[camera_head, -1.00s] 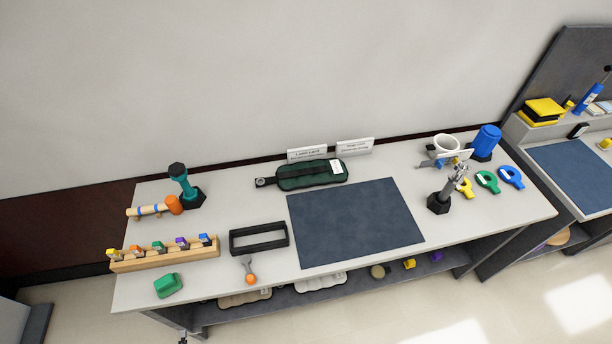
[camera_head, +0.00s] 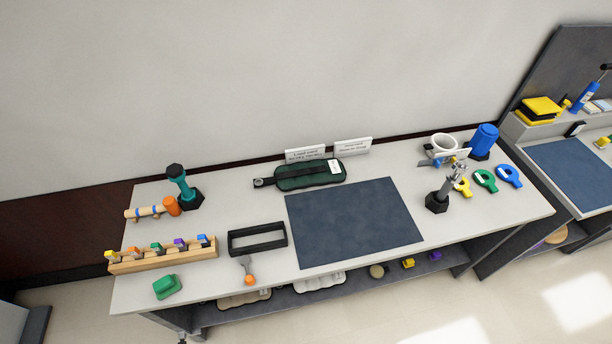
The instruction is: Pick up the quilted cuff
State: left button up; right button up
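A dark green, padded cuff (camera_head: 312,177) with a dark strap and a white label lies flat at the back middle of the bench, in front of two white cards. It looks like the quilted cuff; its strap end with a buckle (camera_head: 263,183) points left. Nothing touches it from above. Neither of my grippers can be made out in the head view. A tiny dark shape at the bottom edge, left of the bench leg, is too small to identify.
A dark blue mat (camera_head: 354,222) lies bare in front of the cuff. A black open frame (camera_head: 257,239) and a wooden rack (camera_head: 163,255) stand left. A teal dumbbell-like post (camera_head: 180,184) stands back left. A grey stand (camera_head: 438,200), colored rings and a blue canister (camera_head: 484,141) stand right.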

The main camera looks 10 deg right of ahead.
dwell(0.4)
jog(key=o, duration=0.4)
jog(key=shift+o, duration=0.2)
jog(key=shift+a, duration=0.1)
